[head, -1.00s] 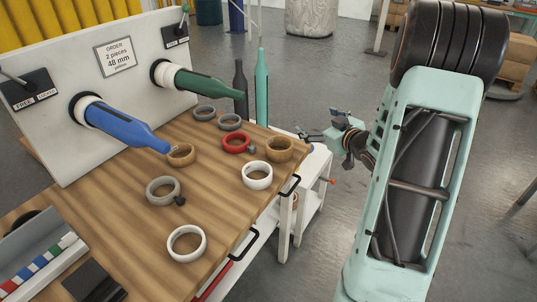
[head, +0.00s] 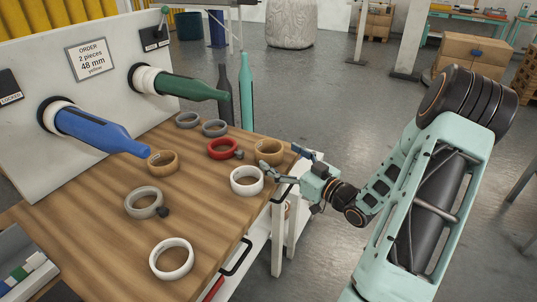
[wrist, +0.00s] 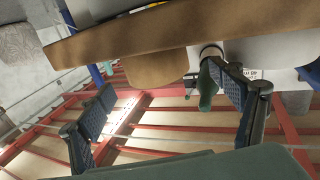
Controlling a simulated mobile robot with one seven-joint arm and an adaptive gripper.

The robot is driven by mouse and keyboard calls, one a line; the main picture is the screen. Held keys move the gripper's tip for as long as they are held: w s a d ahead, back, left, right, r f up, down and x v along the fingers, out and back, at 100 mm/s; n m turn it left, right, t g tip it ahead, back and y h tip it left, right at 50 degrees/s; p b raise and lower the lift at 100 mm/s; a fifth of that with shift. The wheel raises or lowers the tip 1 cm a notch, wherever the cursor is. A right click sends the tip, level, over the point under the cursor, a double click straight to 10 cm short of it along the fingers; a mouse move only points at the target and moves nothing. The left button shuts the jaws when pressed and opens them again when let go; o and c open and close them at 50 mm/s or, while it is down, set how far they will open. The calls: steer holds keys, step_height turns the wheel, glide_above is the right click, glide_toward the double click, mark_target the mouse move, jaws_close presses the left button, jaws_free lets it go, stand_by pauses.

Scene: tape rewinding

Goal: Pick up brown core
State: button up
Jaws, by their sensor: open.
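Two brown cores lie on the wooden table. One (head: 268,152) is at the table's right edge, and the other (head: 163,162) is under the tip of the blue cone. My gripper (head: 278,158) is open at the right edge, its fingers pointing at the right-hand brown core. The fingers look close to that core on either side, but I cannot tell whether they touch it. In the wrist view, which looks upside down, a brown core (wrist: 157,68) shows ahead between the open fingers (wrist: 158,88), against the table edge (wrist: 110,38).
A white ring (head: 247,181) is close to the near finger. A red ring (head: 223,149) lies left of the right-hand brown core. Grey rings and another white ring (head: 171,258) lie around. Black handles (head: 238,258) stick out from the table's side. Two bottles stand behind.

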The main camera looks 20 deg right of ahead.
mark_target(260, 142)
steer(key=x, duration=0.5)
steer(key=shift+w+b, duration=0.35)
steer(key=shift+b, duration=0.05)
steer(key=shift+r, duration=0.1)
steer(key=c, duration=1.3)
steer(key=shift+o, duration=0.2)
